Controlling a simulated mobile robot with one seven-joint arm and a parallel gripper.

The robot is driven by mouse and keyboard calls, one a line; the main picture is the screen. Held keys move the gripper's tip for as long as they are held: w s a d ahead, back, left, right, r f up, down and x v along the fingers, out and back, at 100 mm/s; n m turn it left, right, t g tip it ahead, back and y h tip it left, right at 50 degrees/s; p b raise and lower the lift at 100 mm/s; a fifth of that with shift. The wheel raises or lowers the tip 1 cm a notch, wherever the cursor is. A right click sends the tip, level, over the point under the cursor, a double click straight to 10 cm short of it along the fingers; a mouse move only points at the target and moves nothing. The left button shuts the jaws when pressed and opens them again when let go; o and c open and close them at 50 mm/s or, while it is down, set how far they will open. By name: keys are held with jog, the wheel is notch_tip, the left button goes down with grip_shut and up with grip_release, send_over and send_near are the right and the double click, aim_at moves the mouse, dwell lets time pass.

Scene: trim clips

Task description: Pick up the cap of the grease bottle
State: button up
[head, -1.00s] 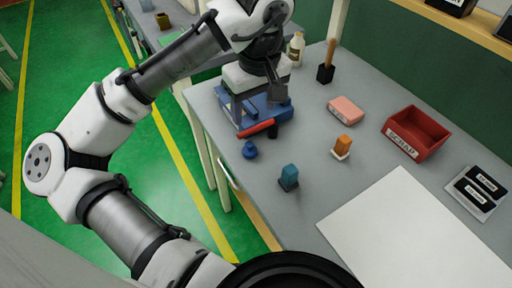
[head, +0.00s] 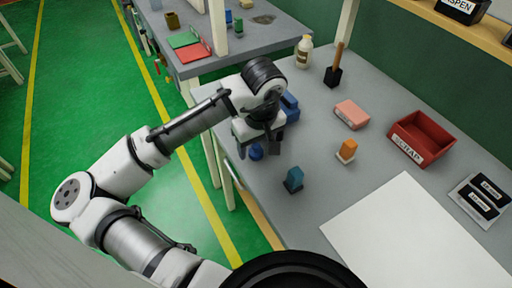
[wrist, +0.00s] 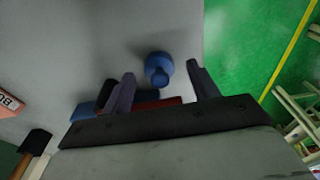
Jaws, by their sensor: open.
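A small blue piece with a round base and a narrower knob, which looks like the cap, stands on the grey bench near its left edge (head: 256,153). It also shows in the wrist view (wrist: 158,68), between and just beyond my fingertips. My gripper (head: 259,146) is open and empty, pointing down over the blue piece, with one finger to each side in the wrist view. I cannot tell the height left between them. A cream bottle (head: 304,52) with a label stands at the back of the bench; I cannot tell whether it is the grease bottle.
A blue tool (head: 289,106) with a red handle (wrist: 155,104) is close behind the blue piece, mostly hidden by my arm. A teal piece (head: 293,180), an orange piece (head: 347,151), a pink block (head: 351,114) and a red scrap bin (head: 422,138) stand to the right.

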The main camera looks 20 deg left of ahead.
jog(key=shift+f, duration=0.25)
jog(key=c, duration=1.1)
jog(key=shift+o, duration=0.2)
jog(key=shift+r, duration=0.2)
